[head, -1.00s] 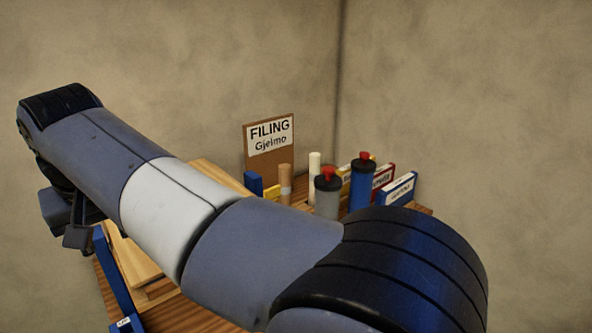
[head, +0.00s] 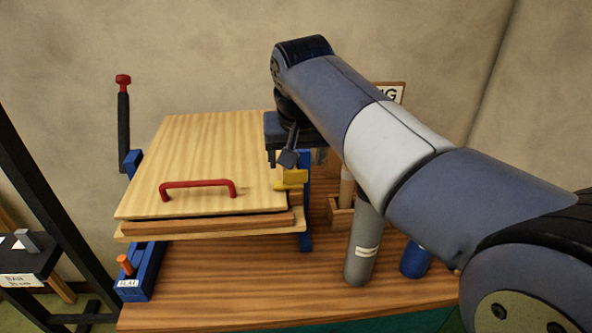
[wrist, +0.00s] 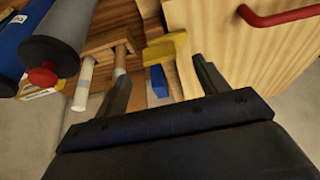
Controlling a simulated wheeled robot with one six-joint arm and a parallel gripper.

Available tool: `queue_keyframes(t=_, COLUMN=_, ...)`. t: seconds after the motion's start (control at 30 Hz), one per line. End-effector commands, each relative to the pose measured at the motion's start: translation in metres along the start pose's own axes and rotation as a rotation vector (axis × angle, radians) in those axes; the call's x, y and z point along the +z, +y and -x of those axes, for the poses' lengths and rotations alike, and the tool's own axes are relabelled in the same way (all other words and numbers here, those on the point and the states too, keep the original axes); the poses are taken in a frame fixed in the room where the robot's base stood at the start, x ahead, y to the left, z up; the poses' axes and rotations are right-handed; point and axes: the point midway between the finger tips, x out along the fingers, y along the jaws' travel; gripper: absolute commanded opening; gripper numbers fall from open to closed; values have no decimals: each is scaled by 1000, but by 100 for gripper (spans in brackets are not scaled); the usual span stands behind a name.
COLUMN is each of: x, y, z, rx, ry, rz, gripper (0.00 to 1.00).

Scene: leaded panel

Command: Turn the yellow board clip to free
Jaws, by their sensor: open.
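The yellow board clip (head: 291,179) sits at the right edge of a pale wooden board (head: 215,150) with a red handle (head: 198,186). In the wrist view the clip (wrist: 165,48) lies just ahead of the fingertips and roughly between them, with part of it over the board's edge. My gripper (head: 280,160) is above and close to the clip in the head view. Its two fingers stand apart in the wrist view (wrist: 160,72), with nothing between them. I cannot tell whether a finger touches the clip.
The board rests in a blue-sided press with a dark red-topped lever (head: 123,120) at left. A grey cylinder (head: 364,245), a blue one (head: 415,260) and a wooden holder (head: 341,215) stand on the right. A black rack (head: 30,250) is at far left. The bench front is clear.

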Motion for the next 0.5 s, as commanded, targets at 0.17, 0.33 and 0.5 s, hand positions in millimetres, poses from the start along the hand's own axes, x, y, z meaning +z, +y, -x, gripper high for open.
queue_keyframes(t=0.17, x=1, y=0, z=-33, rx=1, ry=-3, rz=-1, gripper=69)
queue_keyframes(t=0.33, x=0, y=0, z=-52, rx=1, ry=-1, rz=-1, gripper=69)
queue_keyframes(t=0.5, x=0, y=0, z=-58, rx=0, ry=1, rz=-1, gripper=69)
